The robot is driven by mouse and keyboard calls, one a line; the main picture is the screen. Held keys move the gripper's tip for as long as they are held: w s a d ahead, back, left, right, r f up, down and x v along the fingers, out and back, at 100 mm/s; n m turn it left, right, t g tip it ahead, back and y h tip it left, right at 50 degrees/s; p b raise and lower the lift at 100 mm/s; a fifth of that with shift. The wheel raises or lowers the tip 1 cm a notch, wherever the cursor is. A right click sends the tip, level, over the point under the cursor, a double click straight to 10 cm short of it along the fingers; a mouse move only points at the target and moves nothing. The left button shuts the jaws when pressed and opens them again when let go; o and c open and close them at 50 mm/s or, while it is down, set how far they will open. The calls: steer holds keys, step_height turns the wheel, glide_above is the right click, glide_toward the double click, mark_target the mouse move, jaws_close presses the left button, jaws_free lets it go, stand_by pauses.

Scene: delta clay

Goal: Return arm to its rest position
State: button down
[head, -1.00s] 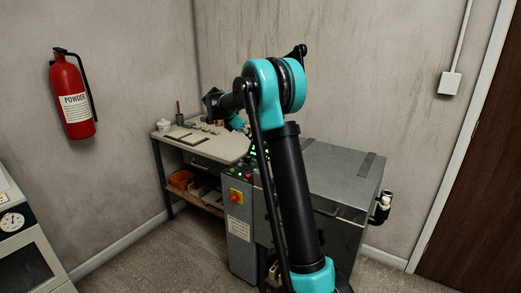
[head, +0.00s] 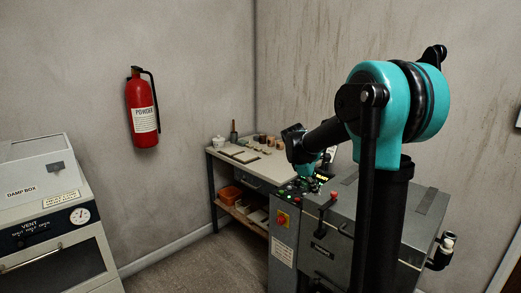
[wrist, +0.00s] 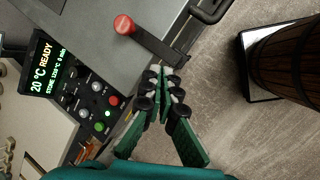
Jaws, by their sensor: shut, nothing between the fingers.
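My gripper (wrist: 160,82) shows in the wrist view with its green and black fingers drawn together at the tips and nothing between them. It hangs over the floor beside the front edge of the grey kiln-like machine (wrist: 95,25). In the head view my teal and black arm stands at the right, bent at its elbow, with its forearm reaching left towards the machine's control panel (head: 303,187). The fingers themselves are hidden in the head view.
A red-knobbed lever (wrist: 124,25) sticks out from the machine close to my gripper. A wooden barrel (wrist: 290,60) stands on a pale base. A workbench (head: 255,170) fills the corner; a damp box (head: 45,205) stands left. Floor between them is clear.

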steer(key=s+a+f+m+y, duration=0.1)
steer(key=s+f+m, duration=0.3)
steer(key=s, duration=0.5)
steer(key=s+a+f+m+t+y, duration=0.1)
steer(key=s+f+m, duration=0.3)
steer(key=s, duration=0.5)
steer(key=s+a+f+m+t+y, duration=0.1)
steer(key=s+f+m, duration=0.3)
steer(key=s, duration=0.5)
steer(key=shift+s+a+f+m+y, duration=0.15)
steer(key=shift+f+m+y, duration=0.15)
steer(key=shift+f+y, duration=0.65)
